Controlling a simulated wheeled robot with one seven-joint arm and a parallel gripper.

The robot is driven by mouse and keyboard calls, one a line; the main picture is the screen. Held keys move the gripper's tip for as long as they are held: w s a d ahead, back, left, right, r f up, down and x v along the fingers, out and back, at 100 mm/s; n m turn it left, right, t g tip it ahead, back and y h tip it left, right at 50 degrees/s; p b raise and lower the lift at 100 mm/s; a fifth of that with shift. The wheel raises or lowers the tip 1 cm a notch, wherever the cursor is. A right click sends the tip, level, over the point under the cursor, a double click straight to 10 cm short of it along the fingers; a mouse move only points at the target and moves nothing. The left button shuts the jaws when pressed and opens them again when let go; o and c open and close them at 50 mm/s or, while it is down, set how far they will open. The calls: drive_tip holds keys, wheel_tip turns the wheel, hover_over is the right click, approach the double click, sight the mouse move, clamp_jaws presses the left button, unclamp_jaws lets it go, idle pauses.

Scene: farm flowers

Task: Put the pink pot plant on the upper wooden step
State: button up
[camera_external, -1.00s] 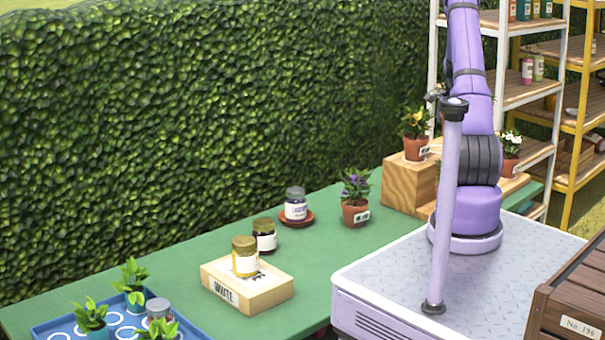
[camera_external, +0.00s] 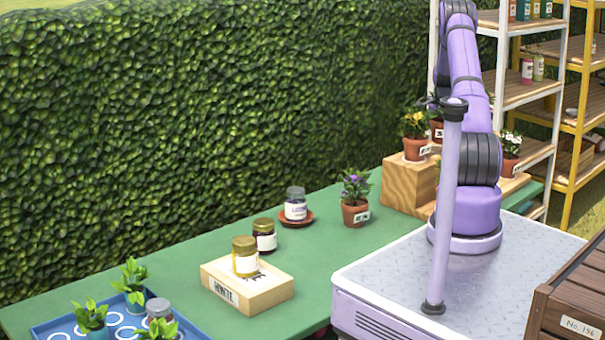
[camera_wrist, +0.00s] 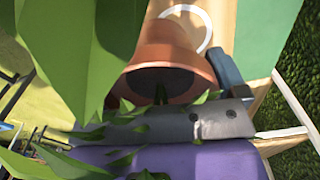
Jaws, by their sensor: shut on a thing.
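In the external view a terracotta pot (camera_external: 437,131) with a pale tag shows partly behind my arm, just right of the yellow-flowered plant. My gripper (camera_external: 433,102) is a small dark shape above it, mostly hidden. In the wrist view a terracotta pot (camera_wrist: 165,72) is tilted in the picture beside my grey gripper parts, with large green leaves (camera_wrist: 85,60) close to the camera. My gripper is shut on this potted plant. No pink flowers show. The upper wooden step (camera_external: 405,187) is at the table's far end; whether the pot touches it is hidden.
A yellow-flowered potted plant (camera_external: 415,148) stands on the upper step. A white-flowered one (camera_external: 510,165) stands on the lower step (camera_external: 515,184). A purple-flowered plant (camera_external: 355,212) stands on the green table in front. Shelves are behind; a hedge runs along the left.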

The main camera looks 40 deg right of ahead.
sight(439, 134)
drive_tip(key=shift+w+d+f, duration=0.15)
drive_tip(key=shift+w+d, duration=0.95)
drive_tip(key=shift+w, duration=0.15)
drive_tip(key=shift+f, duration=1.7)
drive_tip(key=shift+f, duration=0.1)
drive_tip(key=o, duration=0.9)
